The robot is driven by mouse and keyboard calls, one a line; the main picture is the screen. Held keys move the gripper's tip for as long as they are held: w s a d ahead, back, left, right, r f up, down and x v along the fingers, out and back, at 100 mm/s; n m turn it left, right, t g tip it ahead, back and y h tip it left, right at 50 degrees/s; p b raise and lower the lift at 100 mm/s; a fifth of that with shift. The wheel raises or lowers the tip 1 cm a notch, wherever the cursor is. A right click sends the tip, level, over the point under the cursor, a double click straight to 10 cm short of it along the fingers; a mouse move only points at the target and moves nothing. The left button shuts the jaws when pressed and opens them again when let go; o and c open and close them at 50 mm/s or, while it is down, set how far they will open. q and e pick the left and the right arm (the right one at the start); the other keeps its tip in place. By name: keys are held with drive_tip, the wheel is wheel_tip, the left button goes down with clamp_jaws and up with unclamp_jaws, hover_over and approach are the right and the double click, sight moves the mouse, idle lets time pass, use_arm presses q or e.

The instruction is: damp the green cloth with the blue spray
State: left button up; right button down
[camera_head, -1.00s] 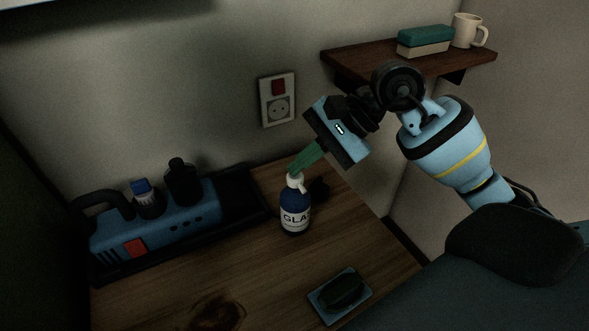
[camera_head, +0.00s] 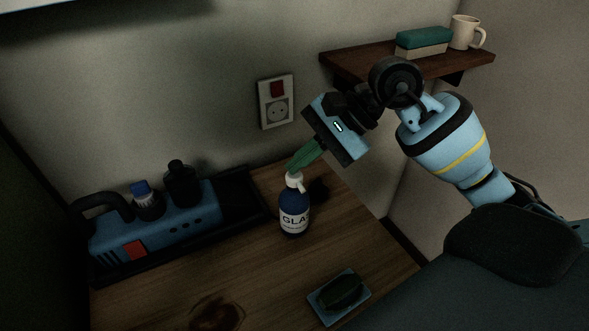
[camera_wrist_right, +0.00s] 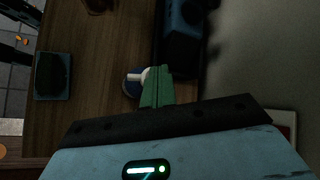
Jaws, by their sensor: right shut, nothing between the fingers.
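The blue spray bottle (camera_head: 294,222), with a white head and a white label reading "GLA", stands upright on the wooden bench. It also shows from above in the wrist view (camera_wrist_right: 131,84). My right gripper (camera_head: 292,170) has green fingers, closed together with nothing between them. Its tips are at the bottle's head in the head view; whether they touch it I cannot tell. In the wrist view the fingers (camera_wrist_right: 159,72) overlap the bottle's edge. The dark green cloth (camera_head: 341,291) lies bunched on a small blue tray (camera_head: 326,315) near the bench's front edge. My left gripper is out of view.
A wall socket (camera_head: 277,104) and a shelf (camera_head: 350,55) with a mug (camera_head: 463,32) are behind.

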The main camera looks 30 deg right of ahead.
wheel_tip(320, 180, up, 3)
drive_tip(key=shift+r+p, duration=0.15)
drive_tip(key=shift+p, duration=0.45)
drive_tip(key=shift+r+p, duration=0.55)
drive_tip(key=shift+r, duration=0.7)
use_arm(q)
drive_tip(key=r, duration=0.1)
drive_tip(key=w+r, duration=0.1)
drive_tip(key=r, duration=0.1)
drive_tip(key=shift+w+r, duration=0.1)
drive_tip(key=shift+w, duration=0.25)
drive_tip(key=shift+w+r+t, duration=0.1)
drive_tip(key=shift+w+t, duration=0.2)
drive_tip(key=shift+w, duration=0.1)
